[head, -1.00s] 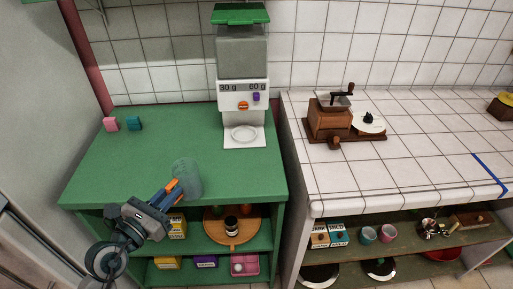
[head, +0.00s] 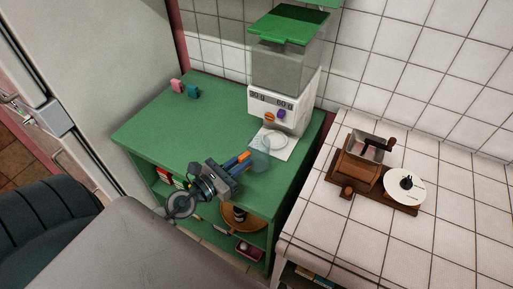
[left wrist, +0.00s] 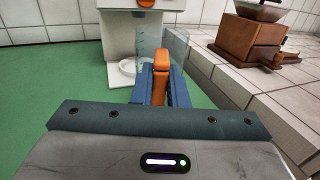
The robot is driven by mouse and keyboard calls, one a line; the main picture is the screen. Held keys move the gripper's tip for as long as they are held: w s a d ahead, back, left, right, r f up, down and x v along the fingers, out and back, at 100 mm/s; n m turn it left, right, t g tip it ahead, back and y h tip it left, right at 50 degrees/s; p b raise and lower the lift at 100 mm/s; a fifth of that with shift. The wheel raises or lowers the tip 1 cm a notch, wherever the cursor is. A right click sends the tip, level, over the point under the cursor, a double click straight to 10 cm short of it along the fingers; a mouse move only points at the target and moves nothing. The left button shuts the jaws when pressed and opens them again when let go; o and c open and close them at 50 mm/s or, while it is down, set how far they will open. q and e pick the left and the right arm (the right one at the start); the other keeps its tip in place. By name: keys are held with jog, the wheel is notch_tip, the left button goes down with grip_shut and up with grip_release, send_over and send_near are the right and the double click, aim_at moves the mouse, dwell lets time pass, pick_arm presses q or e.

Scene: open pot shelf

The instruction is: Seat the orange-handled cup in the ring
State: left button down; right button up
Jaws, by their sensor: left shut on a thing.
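The cup (head: 260,158) is clear with an orange handle (head: 243,156). My left gripper (head: 239,162) is shut on that handle and holds the cup over the green counter, just in front of the dispenser's base. In the left wrist view the orange handle (left wrist: 160,80) is between the blue fingers, and the clear cup wall (left wrist: 149,42) rises beyond it. The pale ring (left wrist: 126,68) lies on the white base of the dispenser (left wrist: 134,42), slightly left of the cup. In the head view the cup partly covers the ring's near side. My right gripper is not in view.
The dispenser (head: 279,103) has a green lid and orange and purple buttons. A pink block (head: 177,86) and a teal block (head: 193,91) sit at the counter's back left. A wooden grinder (head: 361,160) stands on the white tiled counter at right. The green counter's middle (head: 190,120) is clear.

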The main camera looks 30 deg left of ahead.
aim_at(253, 143)
pick_arm(q)
jog(key=shift+w+a, duration=0.2)
jog(key=shift+a, duration=0.15)
jog(key=shift+a+p+x, duration=0.2)
jog(key=shift+p+x, duration=0.1)
jog(key=shift+x, duration=1.05)
jog(key=shift+w+a+f, duration=0.15)
jog(key=shift+w+f, duration=0.05)
jog(key=shift+w, duration=0.6)
jog(key=shift+w+a, duration=0.1)
jog(key=shift+w, duration=1.7)
jog(key=shift+w+a+f, duration=0.1)
jog(key=shift+w, duration=2.1)
jog(key=shift+f, duration=0.4)
jog(key=shift+f+b, duration=0.35)
jog(key=shift+b, duration=0.15)
